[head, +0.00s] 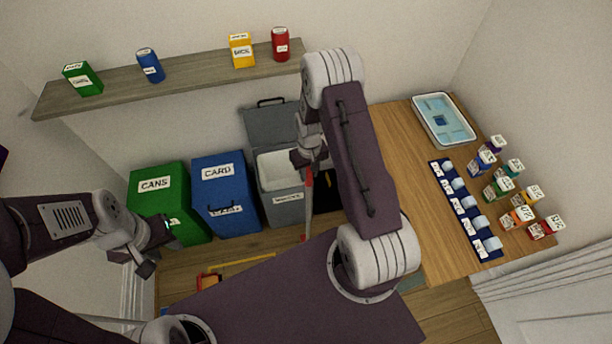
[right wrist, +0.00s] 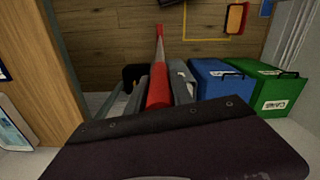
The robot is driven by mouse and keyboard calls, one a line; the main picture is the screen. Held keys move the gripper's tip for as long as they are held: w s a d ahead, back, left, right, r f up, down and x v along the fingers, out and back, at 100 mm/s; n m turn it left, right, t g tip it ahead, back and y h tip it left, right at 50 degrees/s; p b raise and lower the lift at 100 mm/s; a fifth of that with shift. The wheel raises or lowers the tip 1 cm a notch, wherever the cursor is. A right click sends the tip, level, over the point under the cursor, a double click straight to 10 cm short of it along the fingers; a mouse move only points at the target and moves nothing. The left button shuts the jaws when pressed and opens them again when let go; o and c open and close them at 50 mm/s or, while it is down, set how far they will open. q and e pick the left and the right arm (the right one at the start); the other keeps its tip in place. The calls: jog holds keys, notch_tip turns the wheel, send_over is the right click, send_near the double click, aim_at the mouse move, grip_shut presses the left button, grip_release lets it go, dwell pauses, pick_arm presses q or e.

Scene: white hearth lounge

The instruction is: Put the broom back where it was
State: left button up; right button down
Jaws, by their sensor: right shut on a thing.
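The broom's long red handle (head: 308,193) hangs below my right gripper (head: 308,163) in the head view, in front of the grey bin. My right gripper is shut on it. In the right wrist view the red handle (right wrist: 158,87) runs away from the camera towards the wooden floor, paler at its far part. I cannot make out the broom's head clearly. My left gripper (head: 154,256) is low at the left, in front of the green bin and apart from the broom; its jaw opening is unclear.
A green bin (head: 172,205), a blue bin (head: 225,190) and an open grey bin (head: 286,205) line the wall. A yellow floor line (head: 248,262) and a red-and-yellow object (head: 208,281) lie in front. A wooden table (head: 400,150) with several small containers stands right. A shelf (head: 195,78) is above.

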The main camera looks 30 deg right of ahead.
aim_at(309, 180)
jog(key=f+b, duration=0.2)
jog(key=f, duration=0.1)
jog(key=shift+s+f, duration=0.15)
jog(key=shift+s, duration=0.05)
jog(key=shift+f+b, duration=0.35)
jog(key=shift+b, duration=0.1)
jog(key=shift+w+a+r, duration=0.1)
jog(key=shift+w, duration=0.2)
jog(key=shift+s+f, duration=0.1)
jog(key=shift+f, duration=0.1)
jog(key=c, duration=1.1)
grip_release()
jog(key=shift+s+r, duration=0.15)
